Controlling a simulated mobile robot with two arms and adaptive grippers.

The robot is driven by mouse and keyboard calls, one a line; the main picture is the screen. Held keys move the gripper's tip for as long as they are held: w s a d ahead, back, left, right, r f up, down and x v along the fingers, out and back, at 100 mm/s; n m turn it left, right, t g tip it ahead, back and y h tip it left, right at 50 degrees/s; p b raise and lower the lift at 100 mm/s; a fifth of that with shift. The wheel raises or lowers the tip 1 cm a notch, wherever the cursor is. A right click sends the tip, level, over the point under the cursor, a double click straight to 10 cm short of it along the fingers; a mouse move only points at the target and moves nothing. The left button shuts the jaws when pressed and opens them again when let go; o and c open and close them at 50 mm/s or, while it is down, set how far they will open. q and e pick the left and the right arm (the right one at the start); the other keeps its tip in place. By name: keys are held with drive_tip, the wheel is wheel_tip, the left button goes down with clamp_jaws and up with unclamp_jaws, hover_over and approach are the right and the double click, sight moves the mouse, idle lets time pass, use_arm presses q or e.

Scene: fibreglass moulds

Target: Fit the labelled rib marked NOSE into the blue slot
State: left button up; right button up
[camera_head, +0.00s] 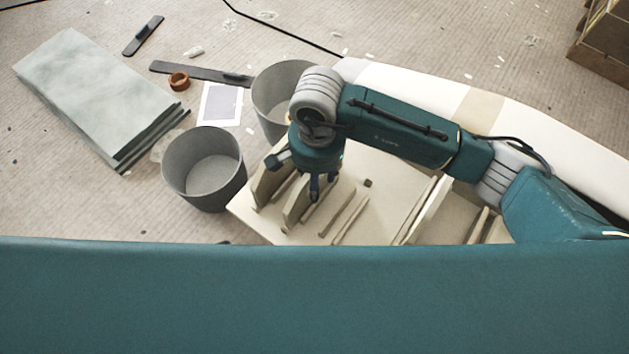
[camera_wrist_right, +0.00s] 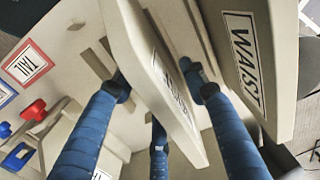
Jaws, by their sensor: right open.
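My right gripper (camera_head: 306,182) is over the pale board, at a standing rib (camera_head: 296,207). In the right wrist view, its blue fingers (camera_wrist_right: 162,98) are spread open on both sides of a pale rib (camera_wrist_right: 138,40). That rib's label is steeply angled and partly hidden, so I cannot read it surely as NOSE. Contact between fingers and rib is unclear. A second rib, marked WAIST (camera_wrist_right: 243,58), stands to the right of it. I cannot make out a blue slot for certain; a blue-framed label (camera_wrist_right: 5,94) shows at the left edge. My left gripper is not in view.
A red-framed TAIL label (camera_wrist_right: 28,64) and red and blue pieces (camera_wrist_right: 34,110) are on the wrist view's left. Two grey buckets (camera_head: 205,170) (camera_head: 277,90) stand beside the board (camera_head: 385,180). Stacked sheets (camera_head: 90,95) lie at far left. A white mould (camera_head: 430,85) lies behind.

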drive_tip(key=shift+f, duration=0.6)
clamp_jaws()
drive_tip(key=shift+r, duration=0.15)
